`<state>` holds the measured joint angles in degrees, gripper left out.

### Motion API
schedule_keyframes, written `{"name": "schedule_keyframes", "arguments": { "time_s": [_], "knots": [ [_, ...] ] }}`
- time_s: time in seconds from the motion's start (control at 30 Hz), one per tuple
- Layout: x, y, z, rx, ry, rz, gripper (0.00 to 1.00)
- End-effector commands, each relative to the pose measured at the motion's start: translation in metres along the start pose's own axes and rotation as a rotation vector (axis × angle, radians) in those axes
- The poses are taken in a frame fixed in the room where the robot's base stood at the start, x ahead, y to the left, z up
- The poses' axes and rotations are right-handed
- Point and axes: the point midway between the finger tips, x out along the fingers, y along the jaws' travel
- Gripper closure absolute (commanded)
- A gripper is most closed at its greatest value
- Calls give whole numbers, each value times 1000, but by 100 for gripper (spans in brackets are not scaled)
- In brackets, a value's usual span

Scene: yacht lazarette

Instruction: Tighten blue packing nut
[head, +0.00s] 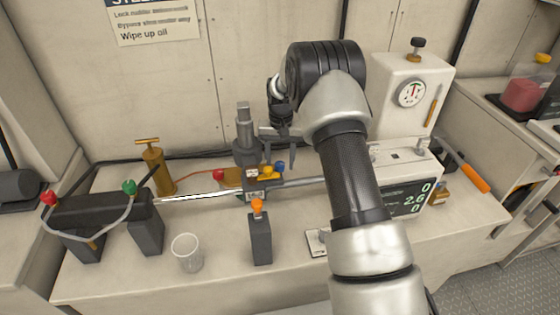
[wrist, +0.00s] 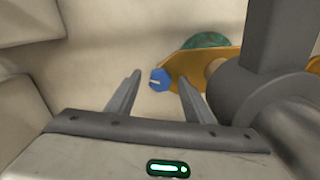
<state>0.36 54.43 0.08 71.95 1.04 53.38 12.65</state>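The blue packing nut (wrist: 159,79) shows in the wrist view as a small blue hexagonal piece with a pale mark, beside a yellow-orange part. In the head view the blue piece (head: 280,169) sits on the valve assembly in the middle of the bench. My gripper (wrist: 160,80) is open and empty, its two fingers spread apart. The nut appears between the fingertips, nearer the right one, and seems to lie beyond them; I cannot tell the exact gap. In the head view my gripper (head: 280,145) hangs just above the assembly, partly hidden by my arm.
A grey cylinder fitting (wrist: 262,95) stands close to the right finger. The bench also holds an orange-topped post (head: 260,235), a clear cup (head: 187,252), a brass pump (head: 157,168) and a gauge box (head: 408,95).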

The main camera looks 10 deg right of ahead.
Motion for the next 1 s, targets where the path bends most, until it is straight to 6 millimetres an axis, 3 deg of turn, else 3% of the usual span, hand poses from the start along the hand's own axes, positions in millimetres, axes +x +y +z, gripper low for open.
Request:
{"name": "schedule_keyframes", "arguments": {
  "time_s": [0.23, 0.37, 1.0],
  "knots": [
    [-1, 0, 0, -1, 0, 0, 53],
    [-13, 0, 0, -1, 2, 0, 53],
    [-154, 0, -1, -1, 3, -1, 53]
  ]
}}
